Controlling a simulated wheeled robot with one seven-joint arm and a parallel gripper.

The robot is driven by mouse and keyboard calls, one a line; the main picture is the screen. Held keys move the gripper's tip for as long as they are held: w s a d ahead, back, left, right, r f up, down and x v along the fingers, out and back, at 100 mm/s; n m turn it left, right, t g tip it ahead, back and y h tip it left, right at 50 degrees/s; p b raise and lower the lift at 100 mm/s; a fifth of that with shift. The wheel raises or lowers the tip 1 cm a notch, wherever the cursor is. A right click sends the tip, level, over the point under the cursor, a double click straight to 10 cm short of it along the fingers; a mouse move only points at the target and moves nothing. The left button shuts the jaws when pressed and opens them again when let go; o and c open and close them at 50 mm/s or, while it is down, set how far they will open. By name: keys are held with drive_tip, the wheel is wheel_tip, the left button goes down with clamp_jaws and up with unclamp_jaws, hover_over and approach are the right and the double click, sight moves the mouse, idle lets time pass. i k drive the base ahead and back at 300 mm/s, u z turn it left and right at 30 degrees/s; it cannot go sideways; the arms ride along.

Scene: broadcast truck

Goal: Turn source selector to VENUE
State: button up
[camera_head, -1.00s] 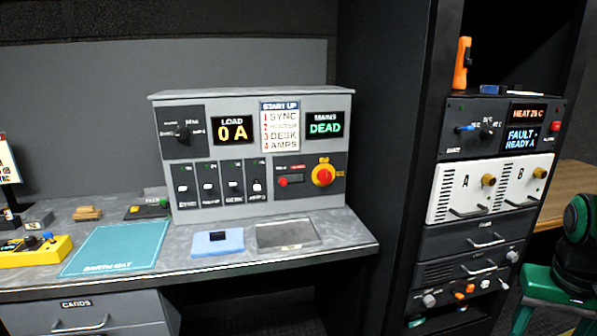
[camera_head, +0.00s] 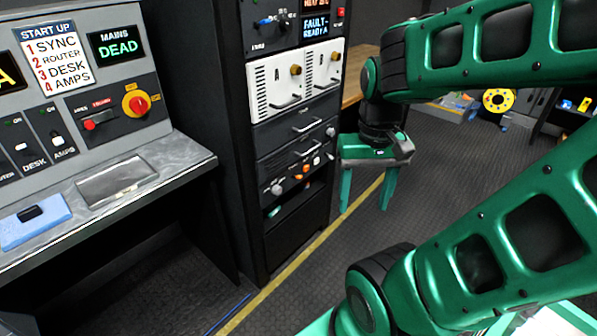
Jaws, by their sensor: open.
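No knob readable as the source selector or VENUE label shows now. The grey power console is cut off at the left, and its upper-left rotary knob is out of frame. Its MAINS display (camera_head: 118,46) reads DEAD. A red rotary switch on a yellow plate (camera_head: 136,104) sits on its lower right. A dark rack panel (camera_head: 262,22) has a small knob with a blue lever, its top cut off and labels too blurred to read. My gripper (camera_head: 366,207) hangs fingers down right of the rack, open and empty, apart from both.
A START UP card (camera_head: 55,58) lists SYNC, ROUTER, DESK, AMPS. A blue pad (camera_head: 35,228) and a grey plate (camera_head: 115,183) lie on the desk. White modules A and B (camera_head: 283,86) have protruding handles. The floor (camera_head: 310,285) ahead is open.

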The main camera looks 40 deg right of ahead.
sight(276, 189)
drive_tip(key=z, duration=1.4)
drive_tip(key=k, duration=1.15)
drive_tip(key=u, duration=0.7)
drive_tip(key=i, duration=1)
drive_tip(key=z, duration=0.1)
